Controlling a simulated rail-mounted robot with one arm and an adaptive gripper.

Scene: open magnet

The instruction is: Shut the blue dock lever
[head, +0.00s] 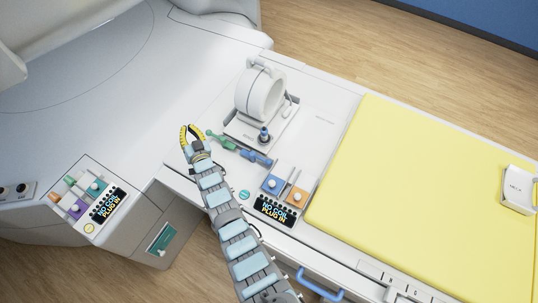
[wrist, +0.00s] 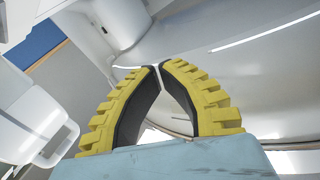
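The blue dock (head: 272,184) is a small blue block with a pale round knob, on the white table panel left of an orange dock (head: 298,196). Slim grey bars stand at these docks; I cannot tell which is the blue lever or how far it is turned. My gripper (head: 188,127) is up and left of the blue dock in the head view, clear of it. Its yellow ribbed fingers meet at the tips in the wrist view (wrist: 157,66), with nothing between them. The blue dock does not show in the wrist view.
A white ring-shaped coil (head: 260,95) stands behind the docks. Green (head: 222,140) and blue (head: 256,158) plugs lie between my gripper and the docks. A "NO COIL PLUG IN" display (head: 275,211) is in front. A yellow mat (head: 420,190) covers the right; another dock panel (head: 88,200) is left.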

